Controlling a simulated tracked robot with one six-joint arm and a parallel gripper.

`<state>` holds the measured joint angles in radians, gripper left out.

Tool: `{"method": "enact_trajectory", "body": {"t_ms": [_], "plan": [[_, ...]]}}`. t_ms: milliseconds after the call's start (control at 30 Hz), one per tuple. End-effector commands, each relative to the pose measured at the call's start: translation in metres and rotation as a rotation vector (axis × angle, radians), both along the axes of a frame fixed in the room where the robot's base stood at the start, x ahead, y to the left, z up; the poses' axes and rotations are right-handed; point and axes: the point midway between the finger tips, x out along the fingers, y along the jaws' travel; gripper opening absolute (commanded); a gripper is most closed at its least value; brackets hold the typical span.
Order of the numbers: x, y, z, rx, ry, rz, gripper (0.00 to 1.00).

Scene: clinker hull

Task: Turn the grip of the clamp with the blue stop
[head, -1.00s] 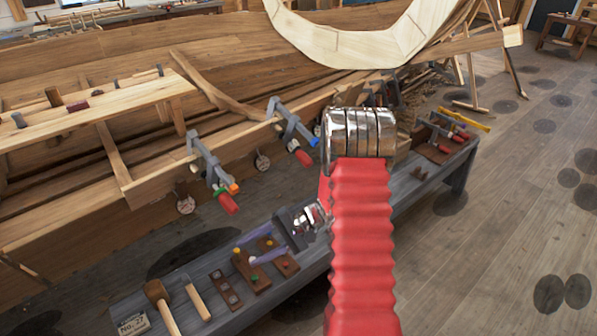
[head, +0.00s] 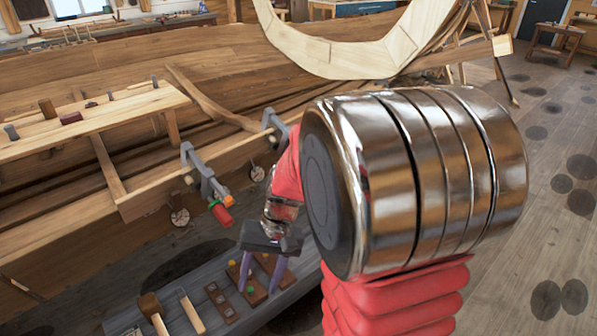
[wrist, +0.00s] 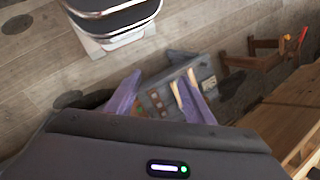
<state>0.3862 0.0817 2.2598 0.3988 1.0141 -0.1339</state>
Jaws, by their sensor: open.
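A grey clamp (head: 271,122) sits on the hull's plank edge, left of my arm. In the earlier head frame this clamp shows a blue stop and a red grip; now my arm hides both. A second grey clamp (head: 203,175) to its left has an orange stop (head: 228,201) and a red grip (head: 222,216) with a green collar. My gripper (head: 262,273) is open and empty, its purple fingers pointing down over the low bench, below and apart from the clamps.
The low grey bench (head: 215,318) holds a mallet (head: 151,306), a wooden-handled tool (head: 190,311) and small boards with coloured knobs. A workbench plank (head: 90,120) stands at left. The floor at right (head: 545,230) is clear.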

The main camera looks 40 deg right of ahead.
Motion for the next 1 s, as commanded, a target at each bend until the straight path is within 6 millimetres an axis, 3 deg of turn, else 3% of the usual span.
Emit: {"method": "enact_trajectory", "body": {"t_ms": [567,1000], "plan": [[-0.041,0.009,0.070,-0.324,-0.229,0.199,0.48],[-0.065,0.032,0.127,-0.463,-0.472,0.338,0.48]]}}
